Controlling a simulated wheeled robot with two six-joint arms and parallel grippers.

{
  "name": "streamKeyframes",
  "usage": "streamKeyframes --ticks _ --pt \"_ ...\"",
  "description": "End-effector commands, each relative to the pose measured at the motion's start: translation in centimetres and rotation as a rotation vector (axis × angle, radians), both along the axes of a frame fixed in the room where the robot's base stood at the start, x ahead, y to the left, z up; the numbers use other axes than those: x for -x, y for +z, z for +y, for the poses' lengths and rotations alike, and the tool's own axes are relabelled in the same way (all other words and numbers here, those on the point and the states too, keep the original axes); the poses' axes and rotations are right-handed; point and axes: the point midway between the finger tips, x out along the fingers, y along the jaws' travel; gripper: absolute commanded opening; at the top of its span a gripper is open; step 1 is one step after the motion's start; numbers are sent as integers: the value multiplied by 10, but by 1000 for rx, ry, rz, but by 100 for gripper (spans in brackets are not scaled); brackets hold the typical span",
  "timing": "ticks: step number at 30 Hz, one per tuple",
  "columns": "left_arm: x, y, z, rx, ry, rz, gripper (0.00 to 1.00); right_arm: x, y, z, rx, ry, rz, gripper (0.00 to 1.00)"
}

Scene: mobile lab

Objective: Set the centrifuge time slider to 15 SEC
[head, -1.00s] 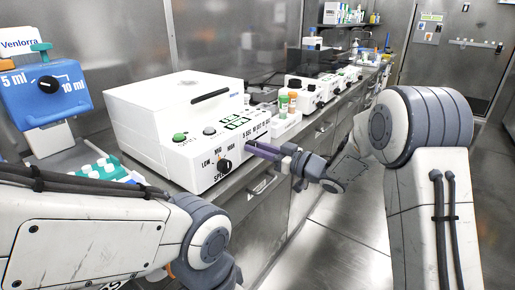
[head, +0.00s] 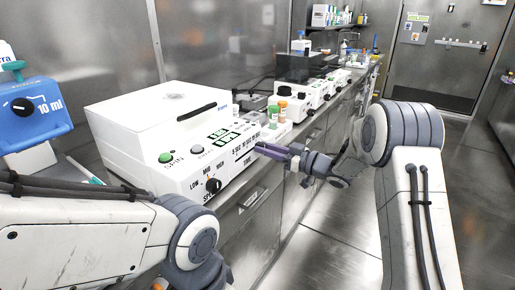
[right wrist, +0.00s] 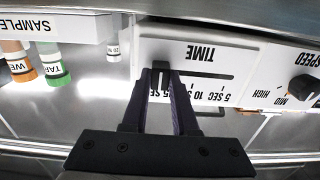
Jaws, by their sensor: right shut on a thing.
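The white centrifuge (head: 160,125) stands on the counter with its control panel facing me. Its TIME slider has a dark knob (right wrist: 160,68), seen upside down in the right wrist view. The knob sits at the left end of the slot in that picture, beside the partly covered 15 SEC label; the 5 SEC label (right wrist: 233,98) is at the other end. My right gripper (right wrist: 161,72) is shut on the knob, one finger on each side. In the head view the right gripper (head: 260,149) reaches the panel. My left arm shows at lower left; its fingers are out of view.
The SPEED knob (head: 213,185) is beside the slider on the panel. Capped tubes, one orange (right wrist: 22,68) and one green (right wrist: 55,72), stand in a sample rack beside the centrifuge. A blue pipette device (head: 30,110) stands at left. The aisle floor (head: 320,245) is clear.

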Motion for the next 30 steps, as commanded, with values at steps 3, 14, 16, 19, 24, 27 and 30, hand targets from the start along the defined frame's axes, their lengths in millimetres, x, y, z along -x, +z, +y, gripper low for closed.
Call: streamKeyframes --ticks 3,14,16,19,24,27,30 --pt "0 0 0 0 0 0 50 -3 -1 -5 -1 -15 2 0" --pt "0 0 0 0 0 0 50 -4 -1 1 -1 -9 2 57" --pt "0 0 0 0 0 0 50 -3 -1 2 -1 -7 2 57" --pt "0 0 0 0 0 0 50 -3 -1 2 -1 -5 2 57" --pt "0 1 0 0 0 0 50 6 0 -11 -2 -8 3 57" --pt "0 3 0 0 0 0 50 17 1 -27 -2 -11 2 57" --pt "0 5 0 0 0 0 50 29 1 -45 -2 -12 3 57"
